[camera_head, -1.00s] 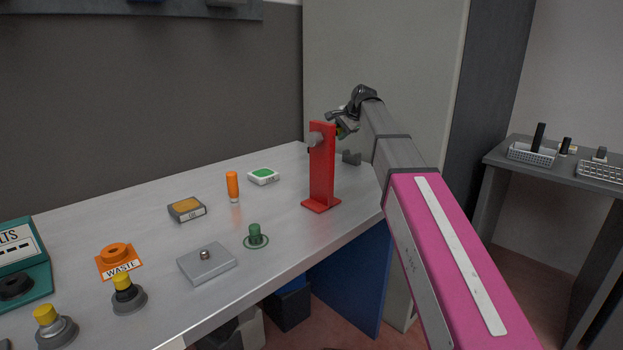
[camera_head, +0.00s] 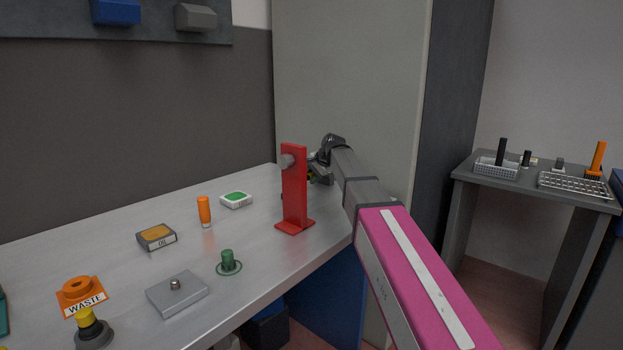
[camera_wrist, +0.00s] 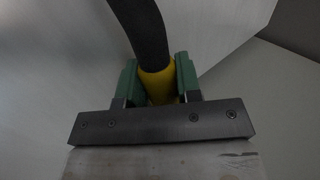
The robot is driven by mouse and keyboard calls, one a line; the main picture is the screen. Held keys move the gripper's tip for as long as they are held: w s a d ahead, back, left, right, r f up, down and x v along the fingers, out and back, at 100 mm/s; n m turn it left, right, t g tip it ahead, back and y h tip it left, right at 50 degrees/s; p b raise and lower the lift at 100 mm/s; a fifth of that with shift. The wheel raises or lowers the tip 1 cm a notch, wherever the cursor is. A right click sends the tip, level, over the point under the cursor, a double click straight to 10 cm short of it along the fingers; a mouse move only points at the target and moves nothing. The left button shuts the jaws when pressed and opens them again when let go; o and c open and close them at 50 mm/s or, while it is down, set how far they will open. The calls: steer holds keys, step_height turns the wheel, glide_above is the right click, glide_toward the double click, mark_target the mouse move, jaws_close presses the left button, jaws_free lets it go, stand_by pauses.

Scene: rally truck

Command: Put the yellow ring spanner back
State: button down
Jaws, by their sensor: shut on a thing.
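In the wrist view, the green fingers of my gripper (camera_wrist: 160,82) are shut on a yellow part (camera_wrist: 158,88) with a thick dark shaft (camera_wrist: 142,30) running up from it. I take this to be the yellow ring spanner; its ring end is not recognisable here. In the head view, my gripper (camera_head: 315,175) is beyond the red upright stand (camera_head: 294,190), at the far right end of the bench.
The metal bench (camera_head: 120,215) carries an orange-handled tool (camera_head: 204,210), an oil box (camera_head: 156,237), a green-topped box (camera_head: 236,200), a grey plate (camera_head: 177,293), a green knob (camera_head: 228,262) and an orange waste piece (camera_head: 82,294). A tall grey cabinet (camera_head: 350,80) stands behind my arm.

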steer(key=shift+f, duration=0.2)
steer(key=c, duration=0.8)
jaws_free()
steer(key=shift+f, duration=0.1)
